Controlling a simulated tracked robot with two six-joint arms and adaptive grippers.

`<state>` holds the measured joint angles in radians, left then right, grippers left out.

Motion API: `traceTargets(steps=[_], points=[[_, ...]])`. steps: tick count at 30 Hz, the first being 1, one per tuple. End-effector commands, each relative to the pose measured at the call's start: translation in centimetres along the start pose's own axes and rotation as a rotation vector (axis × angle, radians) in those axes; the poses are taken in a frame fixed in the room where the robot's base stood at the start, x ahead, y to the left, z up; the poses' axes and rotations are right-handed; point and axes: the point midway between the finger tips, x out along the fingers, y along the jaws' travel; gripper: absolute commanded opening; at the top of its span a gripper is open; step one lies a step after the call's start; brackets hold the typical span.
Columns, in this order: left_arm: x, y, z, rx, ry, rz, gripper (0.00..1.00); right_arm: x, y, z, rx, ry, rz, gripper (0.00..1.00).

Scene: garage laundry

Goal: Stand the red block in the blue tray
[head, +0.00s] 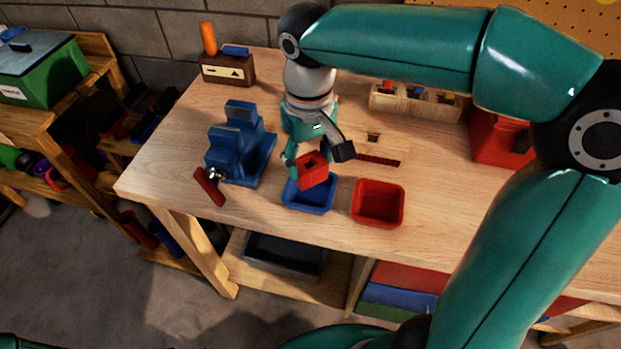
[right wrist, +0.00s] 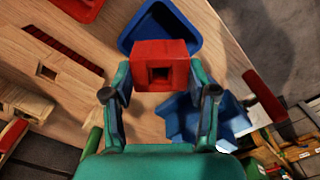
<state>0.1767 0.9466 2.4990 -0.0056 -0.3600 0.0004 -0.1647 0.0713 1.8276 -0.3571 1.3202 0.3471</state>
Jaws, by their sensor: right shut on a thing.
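The red block (head: 312,172) has a square hole in one face. My right gripper (head: 318,158) is shut on it and holds it over the blue tray (head: 308,206) in the head view. The right wrist view shows the red block (right wrist: 160,66) between the two fingers of the right gripper (right wrist: 160,92). The blue tray (right wrist: 165,14) shows behind the block there, its near part hidden by it. I cannot tell whether the block touches the tray. My left gripper is not in view.
A red tray (head: 378,204) stands right of the blue tray. A blue vise (head: 240,145) with a red handle (head: 209,187) stands to the left. A dark red strip (head: 378,160) lies behind the trays. The bench front is clear.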

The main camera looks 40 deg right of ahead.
Motion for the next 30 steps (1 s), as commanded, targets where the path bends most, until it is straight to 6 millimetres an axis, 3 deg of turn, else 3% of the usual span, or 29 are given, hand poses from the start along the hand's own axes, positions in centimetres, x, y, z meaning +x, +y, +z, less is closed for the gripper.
traceTargets(steps=[15, 27, 28, 30], points=[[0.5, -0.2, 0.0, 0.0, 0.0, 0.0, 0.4, 5.5, 0.1, 0.0, 0.001, -0.001, 0.001, 0.17], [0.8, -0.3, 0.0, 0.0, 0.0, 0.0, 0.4, 6.1, 0.1, 0.0, 0.001, 0.001, 0.0, 0.17], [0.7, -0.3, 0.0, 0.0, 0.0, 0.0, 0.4, 6.0, 0.1, 0.0, 0.001, 0.001, 0.0, 0.61], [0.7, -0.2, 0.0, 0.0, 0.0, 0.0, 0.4, 6.0, 0.1, 0.0, 0.001, 0.001, 0.001, 0.72]])
